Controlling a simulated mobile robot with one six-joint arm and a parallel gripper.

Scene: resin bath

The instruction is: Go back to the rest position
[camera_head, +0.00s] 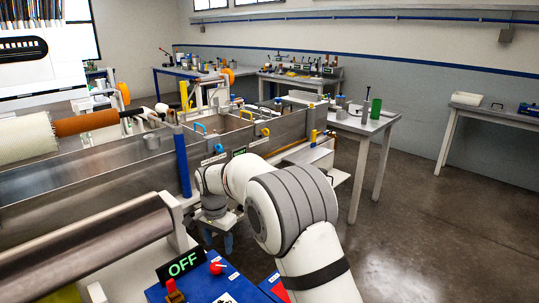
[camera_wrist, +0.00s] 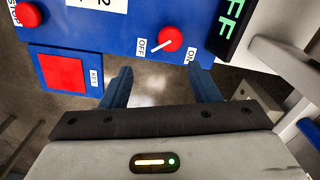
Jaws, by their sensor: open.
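My gripper (camera_wrist: 160,88) is open and empty in the wrist view, its two blue fingers spread apart with grey floor showing between them. A blue control panel (camera_wrist: 110,55) lies just beyond the fingertips, with a red rotary knob (camera_wrist: 170,39) marked OFF and ON. The knob's white pointer is turned toward the OFF label. In the head view my white and grey arm reaches forward, and my gripper (camera_head: 219,240) hangs below the wrist, partly hidden, near the panel. The panel's display (camera_head: 181,264) reads OFF in green.
A long metal bath (camera_head: 90,195) with rollers fills the left side. The blue panel (camera_head: 215,288) stands at the front, close to my arm. A table (camera_head: 375,124) with a green cup (camera_head: 376,108) is behind the arm. Open floor (camera_head: 440,230) lies to the right.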

